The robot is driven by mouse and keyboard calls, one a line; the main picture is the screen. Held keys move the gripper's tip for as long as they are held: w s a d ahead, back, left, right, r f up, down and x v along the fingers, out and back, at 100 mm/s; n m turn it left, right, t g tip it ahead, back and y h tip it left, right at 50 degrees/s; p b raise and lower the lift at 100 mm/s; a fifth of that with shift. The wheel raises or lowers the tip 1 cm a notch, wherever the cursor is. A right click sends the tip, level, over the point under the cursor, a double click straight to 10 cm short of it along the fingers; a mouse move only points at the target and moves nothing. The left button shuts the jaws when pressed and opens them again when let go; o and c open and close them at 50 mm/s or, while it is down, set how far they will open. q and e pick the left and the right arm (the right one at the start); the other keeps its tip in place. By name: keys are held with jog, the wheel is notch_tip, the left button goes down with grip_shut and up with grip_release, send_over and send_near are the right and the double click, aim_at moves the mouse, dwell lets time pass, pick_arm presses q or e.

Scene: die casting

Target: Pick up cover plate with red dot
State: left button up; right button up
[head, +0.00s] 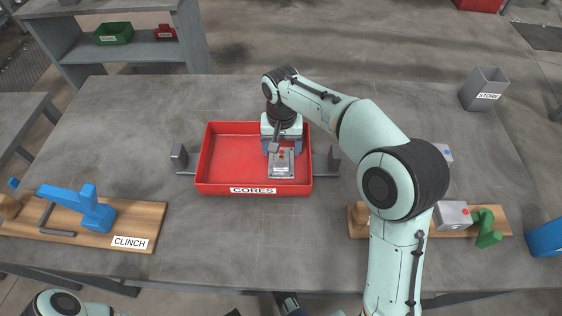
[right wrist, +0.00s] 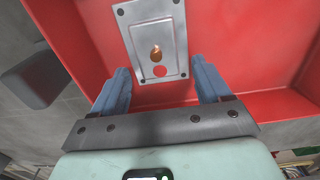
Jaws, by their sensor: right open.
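The cover plate (head: 282,173) is a flat grey rectangle with screw holes and a red dot. It lies inside the red tray labelled CORES (head: 218,189), right of the tray's middle. In the right wrist view the cover plate (right wrist: 153,38) shows an orange-brown knob and a red dot near its close end. My right gripper (head: 283,150) is over the tray, at the plate's far end. In the right wrist view the right gripper (right wrist: 161,80) is open, its blue fingers apart on either side of the plate's close end, with nothing held. My left gripper is out of view.
A blue tool (head: 92,211) lies on the CLINCH board (head: 130,243). A STORE bin (head: 484,89) stands back right.

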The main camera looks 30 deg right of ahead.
jog(key=shift+f, duration=0.4)
jog(key=shift+r, duration=0.1)
grip_shut()
